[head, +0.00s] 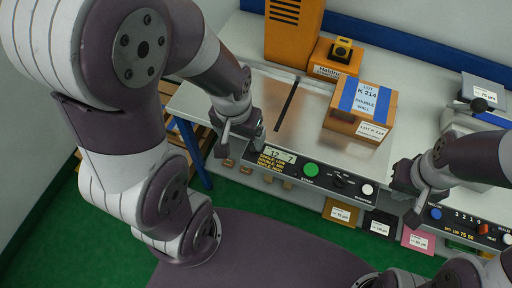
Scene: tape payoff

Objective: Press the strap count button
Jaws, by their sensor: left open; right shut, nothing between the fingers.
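A control panel (326,189) runs along the front edge of the bench machine. It has a lit display (280,155), a green button (311,169), a black selector knob (340,182) and a white button (367,189). Its labels are too small to read, so I cannot tell which one is the strap count button. My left gripper (240,145) is open at the panel's left end, beside the display. My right gripper (412,212) is shut and empty, right of the white button and apart from it, left of the blue button (436,214).
A strapped carton (361,109) marked LOT K 214 sits on the metal top. A second panel (466,226) with a red switch (484,228) is at right. Colored cards (380,224) hang below.

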